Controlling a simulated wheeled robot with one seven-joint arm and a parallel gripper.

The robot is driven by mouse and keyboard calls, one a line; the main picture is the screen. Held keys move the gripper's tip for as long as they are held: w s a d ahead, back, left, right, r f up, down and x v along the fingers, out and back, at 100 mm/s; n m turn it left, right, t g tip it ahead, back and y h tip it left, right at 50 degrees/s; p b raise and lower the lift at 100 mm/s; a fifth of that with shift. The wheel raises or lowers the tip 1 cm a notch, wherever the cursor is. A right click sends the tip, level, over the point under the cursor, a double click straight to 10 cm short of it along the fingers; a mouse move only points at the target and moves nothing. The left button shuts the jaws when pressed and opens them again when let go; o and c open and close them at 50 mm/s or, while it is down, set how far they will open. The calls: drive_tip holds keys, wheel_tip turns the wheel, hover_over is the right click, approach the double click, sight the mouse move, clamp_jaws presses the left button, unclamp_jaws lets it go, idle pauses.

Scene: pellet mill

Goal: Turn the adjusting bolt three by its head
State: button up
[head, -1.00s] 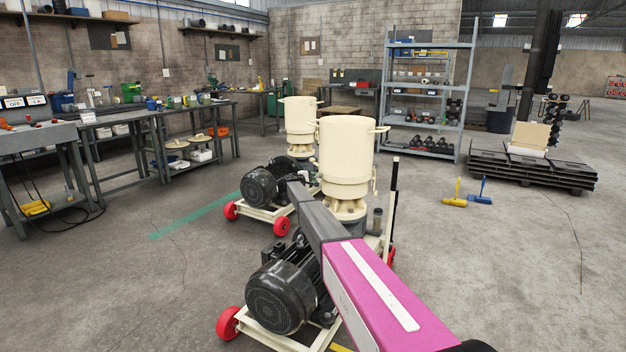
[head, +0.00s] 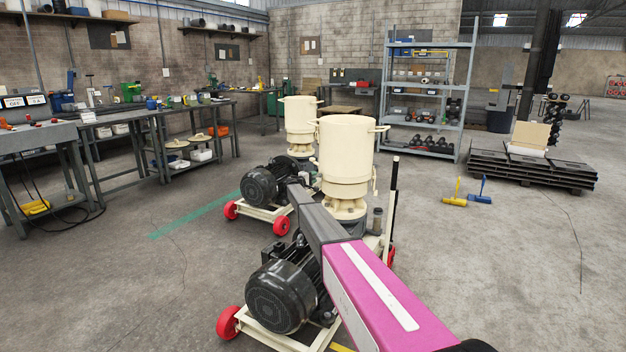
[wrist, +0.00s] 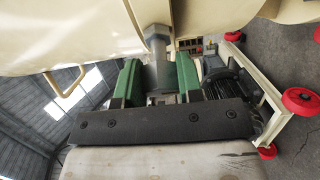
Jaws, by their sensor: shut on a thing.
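In the wrist view, a grey adjusting bolt (wrist: 158,38) comes down from the cream underside of a pellet mill. My gripper (wrist: 159,66) has green fingers on either side of the bolt's lower end and is shut on it. The contact faces are partly hidden by the fingers, and no number shows on the bolt. In the head view, the nearer pellet mill (head: 346,150) has a cream hopper and a black motor (head: 283,296). My arm reaches toward it, and my gripper and the bolt are hidden there.
A second mill (head: 299,125) stands just behind the nearer one. Red wheels (head: 229,323) carry the nearer frame. Workbenches (head: 120,115) line the left, a shelf rack (head: 430,90) stands behind, and dark stacked slabs (head: 530,168) lie at right. The floor on the right is mostly clear.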

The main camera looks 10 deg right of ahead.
drive_tip(key=o, duration=0.9)
drive_tip(key=shift+s, duration=0.1)
drive_tip(key=shift+o, duration=0.2)
drive_tip(key=v, duration=1)
drive_tip(key=shift+s+a, duration=0.2)
drive_tip(key=shift+a, duration=0.2)
drive_tip(key=s+d+f+m+g+y, duration=0.2)
drive_tip(key=s+d+f+g, duration=0.15)
drive_tip(key=s, duration=0.85)
drive_tip(key=s+d+f+m+g+y, duration=0.15)
drive_tip(key=s+d+f, duration=0.3)
drive_tip(key=s, duration=0.65)
drive_tip(key=s+d+f+m+g+y, duration=0.1)
drive_tip(key=s+d+f+g, duration=0.25)
drive_tip(key=s, duration=0.85)
drive_tip(key=s+a+f+m+g+y, duration=0.1)
drive_tip(key=s+y, duration=0.3)
drive_tip(key=s, duration=1.3)
drive_tip(key=s+a+f+m+g+y, duration=0.1)
drive_tip(key=s+y, duration=0.4)
drive_tip(key=s, duration=1.2)
drive_tip(key=shift+a+f+m+g, duration=0.3)
drive_tip(key=shift+f+m+g, duration=0.2)
drive_tip(key=shift+m+g, duration=0.3)
